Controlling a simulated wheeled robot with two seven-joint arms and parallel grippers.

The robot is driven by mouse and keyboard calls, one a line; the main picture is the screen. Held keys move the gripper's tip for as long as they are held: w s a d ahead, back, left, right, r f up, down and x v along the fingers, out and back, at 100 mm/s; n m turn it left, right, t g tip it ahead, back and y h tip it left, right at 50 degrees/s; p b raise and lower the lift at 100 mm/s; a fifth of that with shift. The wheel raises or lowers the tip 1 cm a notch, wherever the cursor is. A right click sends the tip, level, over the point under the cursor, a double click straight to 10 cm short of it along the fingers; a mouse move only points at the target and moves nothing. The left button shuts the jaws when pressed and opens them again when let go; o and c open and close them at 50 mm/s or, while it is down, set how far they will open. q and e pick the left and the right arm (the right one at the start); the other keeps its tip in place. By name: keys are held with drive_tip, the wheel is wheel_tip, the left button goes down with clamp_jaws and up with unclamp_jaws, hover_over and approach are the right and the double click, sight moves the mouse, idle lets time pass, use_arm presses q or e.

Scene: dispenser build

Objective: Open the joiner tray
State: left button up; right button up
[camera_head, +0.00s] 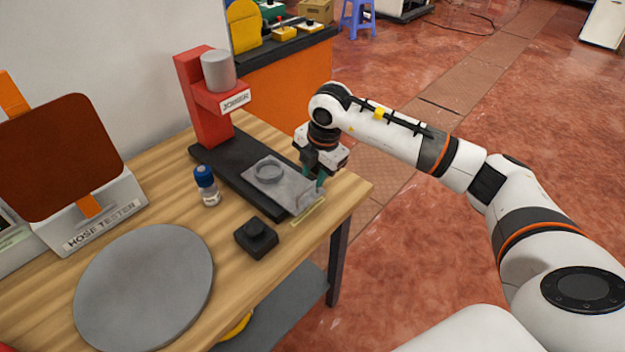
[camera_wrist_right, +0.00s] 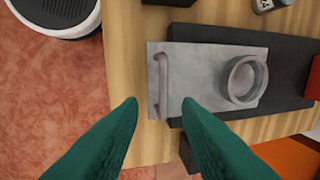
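The joiner (camera_head: 207,100) is a red stand with a grey cylinder on its head and a long dark base (camera_head: 230,172). Its flat grey tray (camera_head: 279,182) lies on the base and carries a raised ring (camera_head: 268,172). In the right wrist view the tray (camera_wrist_right: 205,90) reaches slightly past the base's end, with a bar handle (camera_wrist_right: 161,85) across that end. My right gripper (camera_head: 314,184) is at the handle end of the tray. Its green fingers (camera_wrist_right: 160,103) are apart, and the handle appears between their tips; contact cannot be told. My left gripper is not in view.
A black button box (camera_head: 256,238) and a blue-capped bottle (camera_head: 207,186) stand beside the base on the wooden table. A grey disc (camera_head: 146,285) and the hose tester (camera_head: 105,215) are further left. The floor beyond the table's right edge is free.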

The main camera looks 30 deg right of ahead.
wheel_tip(320, 180, up, 9)
drive_tip(key=s+b, duration=0.1)
drive_tip(key=shift+s+d+f, duration=0.15)
drive_tip(key=shift+s+d, duration=0.2)
drive_tip(key=shift+s, duration=0.05)
